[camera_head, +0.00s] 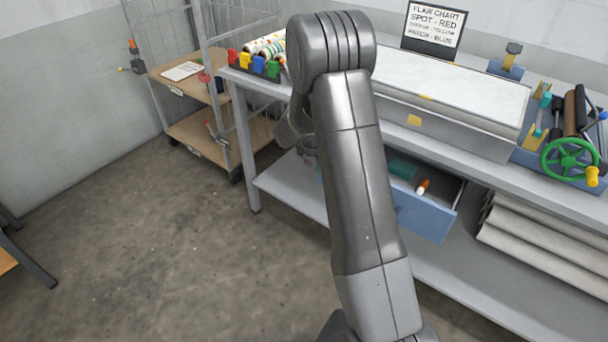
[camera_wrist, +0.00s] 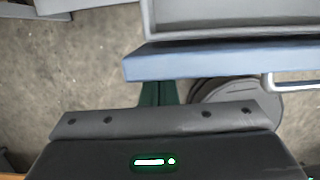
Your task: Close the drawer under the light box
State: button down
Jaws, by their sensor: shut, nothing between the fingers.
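The drawer (camera_head: 425,213) has a blue front and is open, sticking out below the bench top under the light box (camera_head: 455,95). It holds a teal item (camera_head: 402,169) and an orange-and-white item (camera_head: 423,187). My arm hides the drawer's left part in the head view. In the wrist view the drawer front's blue edge (camera_wrist: 220,62) crosses the upper part, with a pale handle (camera_wrist: 290,85) at right. My gripper (camera_wrist: 158,92) is shut and empty, its dark green fingers close to the drawer front. Whether they touch it I cannot tell.
The bench's lower shelf (camera_head: 295,187) runs below the drawer, with grey rolls (camera_head: 550,235) at right. A green handwheel (camera_head: 568,160) stands on the bench at right. A wire cart with wooden shelves (camera_head: 190,63) stands at left. The concrete floor (camera_head: 170,250) at left is clear.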

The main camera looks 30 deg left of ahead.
jog(key=w, duration=0.3)
jog(key=w+p, duration=0.1)
jog(key=w, duration=0.2)
jog(key=w+p, duration=0.1)
jog(key=w, duration=0.2)
jog(key=shift+d, duration=0.35)
